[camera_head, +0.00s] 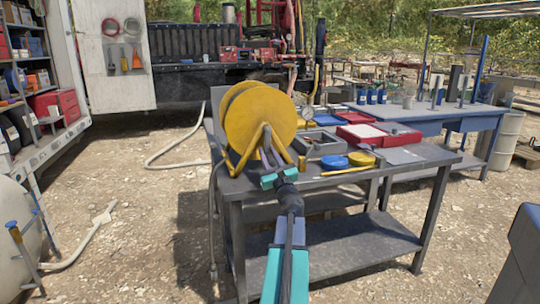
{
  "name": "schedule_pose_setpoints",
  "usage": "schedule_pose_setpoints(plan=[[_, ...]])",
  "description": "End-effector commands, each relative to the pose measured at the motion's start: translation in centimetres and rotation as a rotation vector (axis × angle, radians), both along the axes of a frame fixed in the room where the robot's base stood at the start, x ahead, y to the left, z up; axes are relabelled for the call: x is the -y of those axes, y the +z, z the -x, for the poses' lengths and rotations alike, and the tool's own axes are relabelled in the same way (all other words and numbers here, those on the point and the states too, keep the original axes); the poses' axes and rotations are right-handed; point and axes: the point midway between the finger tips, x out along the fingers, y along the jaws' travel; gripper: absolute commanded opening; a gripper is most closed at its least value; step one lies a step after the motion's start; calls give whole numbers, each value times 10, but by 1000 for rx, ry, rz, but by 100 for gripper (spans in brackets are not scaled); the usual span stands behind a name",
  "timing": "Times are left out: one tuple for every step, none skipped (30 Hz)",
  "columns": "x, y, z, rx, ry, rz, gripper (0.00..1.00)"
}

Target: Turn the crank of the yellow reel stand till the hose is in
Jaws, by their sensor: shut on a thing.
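The yellow reel stand (258,112) stands on the left end of the grey metal table (420,153), its round discs facing me. My gripper (268,158) is in front of the reel, between the legs of its yellow frame. It is shut on the crank, which my fingers and wrist mostly hide. A thin grey hose (212,235) hangs down past the table's left side to the ground. How much hose is wound on the reel is hidden by the discs.
A gauge (307,113), a grey tray (319,145), a red case (377,134) and blue and yellow rolls (334,162) lie right of the reel. A pale hose (172,150) lies on the ground behind. A dark blue object (515,255) stands at lower right. Gravel left of the table is mostly open.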

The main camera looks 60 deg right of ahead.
Motion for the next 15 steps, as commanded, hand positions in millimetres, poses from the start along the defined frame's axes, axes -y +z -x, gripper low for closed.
schedule_pose_setpoints(plan=[[-6,-1,-5,-9,12,12,0],[-6,-1,-5,-9,12,12,0],[-6,-1,-5,-9,11,12,0],[-6,-1,-5,-9,11,12,0],[-6,-1,-5,-9,11,12,0],[-6,-1,-5,-9,11,12,0],[-6,-1,-5,-9,11,12,0],[-6,-1,-5,-9,11,12,0],[-6,-1,-5,-9,11,12,0],[-6,-1,-5,-9,11,12,0],[-6,-1,-5,-9,11,12,0],[-6,-1,-5,-9,11,12,0],[-6,-1,-5,-10,11,12,26],[-6,-2,-5,-10,10,12,31],[-5,-2,-4,-9,11,11,38]])
